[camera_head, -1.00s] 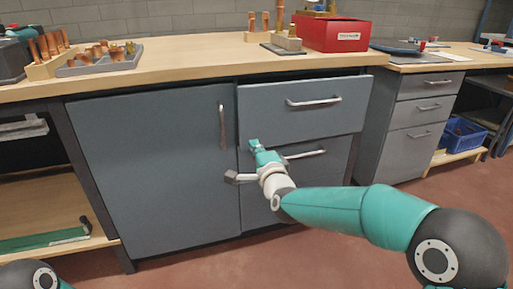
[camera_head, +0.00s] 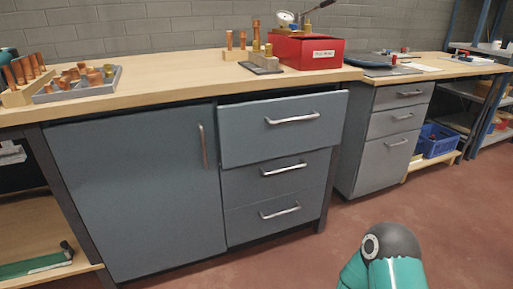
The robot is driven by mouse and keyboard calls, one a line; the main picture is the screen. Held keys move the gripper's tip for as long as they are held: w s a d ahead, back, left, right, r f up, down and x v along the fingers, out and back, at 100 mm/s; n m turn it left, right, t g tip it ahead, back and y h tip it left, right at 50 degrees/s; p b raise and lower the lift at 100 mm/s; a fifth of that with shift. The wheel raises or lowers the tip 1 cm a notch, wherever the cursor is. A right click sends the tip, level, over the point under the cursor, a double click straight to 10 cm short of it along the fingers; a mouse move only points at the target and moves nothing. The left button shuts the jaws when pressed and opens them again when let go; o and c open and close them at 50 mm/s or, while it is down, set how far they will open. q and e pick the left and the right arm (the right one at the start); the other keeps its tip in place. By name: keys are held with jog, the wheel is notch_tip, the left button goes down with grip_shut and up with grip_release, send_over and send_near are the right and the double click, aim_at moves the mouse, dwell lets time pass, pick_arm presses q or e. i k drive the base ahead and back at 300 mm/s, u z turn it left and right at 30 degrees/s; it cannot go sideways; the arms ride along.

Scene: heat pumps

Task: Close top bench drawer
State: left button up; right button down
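The top bench drawer (camera_head: 283,130) is grey with a silver bar handle (camera_head: 292,119). Its front stands out a little from the bench, so it is partly open. Two more drawers sit below it, the middle one (camera_head: 277,176) and the bottom one (camera_head: 275,213), and both look flush. Part of my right arm shows at the bottom right, in front of the floor and apart from the drawers. Neither gripper is visible.
A grey cabinet door (camera_head: 135,190) is left of the drawers. The wooden worktop (camera_head: 180,75) holds copper fittings in a grey tray (camera_head: 75,90) and a red box (camera_head: 308,50). A second drawer unit (camera_head: 385,145) stands to the right. The red floor (camera_head: 310,262) in front is clear.

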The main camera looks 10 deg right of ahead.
aim_at(254, 128)
jog(key=z, duration=1.25)
jog(key=i, duration=0.15)
jog(key=u, duration=2.8)
jog(key=k, duration=1.15)
jog(key=z, duration=1.3)
jog(key=i, duration=1)
jog(key=z, duration=0.05)
